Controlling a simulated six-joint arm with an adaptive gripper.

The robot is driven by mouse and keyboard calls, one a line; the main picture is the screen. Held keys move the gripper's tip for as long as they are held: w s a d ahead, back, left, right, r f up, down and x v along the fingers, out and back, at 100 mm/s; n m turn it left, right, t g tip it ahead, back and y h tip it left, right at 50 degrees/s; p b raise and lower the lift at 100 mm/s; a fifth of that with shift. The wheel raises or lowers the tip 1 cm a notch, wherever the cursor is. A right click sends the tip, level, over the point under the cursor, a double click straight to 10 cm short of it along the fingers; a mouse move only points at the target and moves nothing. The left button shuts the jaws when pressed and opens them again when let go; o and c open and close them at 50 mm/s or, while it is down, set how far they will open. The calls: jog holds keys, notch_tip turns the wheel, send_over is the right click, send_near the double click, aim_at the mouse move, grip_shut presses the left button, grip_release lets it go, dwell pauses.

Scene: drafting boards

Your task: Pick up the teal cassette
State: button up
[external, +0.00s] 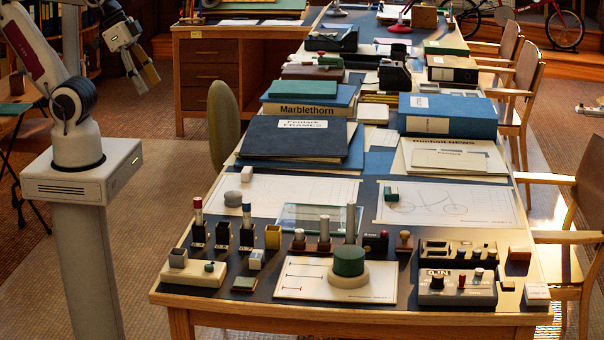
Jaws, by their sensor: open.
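No object is clearly readable as the teal cassette. My gripper (142,80) is at the upper left, raised in the air over the floor, left of the long table. It is open, with nothing visible between its fingers, and well apart from both objects.
The long table (240,290) is crowded. Stacked books (306,137) and a large blue box (447,115) rise mid-table. Stamps and a green-topped round piece (349,262) stand at the front. The drawing sheets (300,190) are mostly bare.

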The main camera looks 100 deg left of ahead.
jog(key=w+a+f+m+t+y, duration=0.1)
jog(key=w+a+m, duration=0.35)
jog(key=w, duration=0.75)
jog(key=w+a+f+m+t, duration=0.2)
jog(key=w+m, duration=0.5)
jog(key=w, duration=0.6)
jog(key=w+a+f+m+t+y, duration=0.1)
jog(key=w+a+m, duration=0.4)
jog(key=w, duration=0.7)
jog(key=w+a+f+m+t, duration=0.2)
jog(key=w+a+f+m, duration=0.2)
jog(key=w+f+m, duration=0.75)
jog(key=m+t, duration=0.2)
jog(key=m, duration=0.4)
send_near(389, 191)
jog(key=shift+w+a+r+h, duration=0.35)
jog(key=shift+w+r+h, duration=0.1)
jog(key=shift+w, duration=0.2)
jog(key=shift+a+f+m, duration=0.1)
jog(key=shift+f+m, duration=0.5)
jog(key=shift+w, duration=0.1)
jog(key=shift+x, duration=1.2)
jog(key=shift+w+f, duration=0.1)
jog(key=shift+w, duration=0.05)
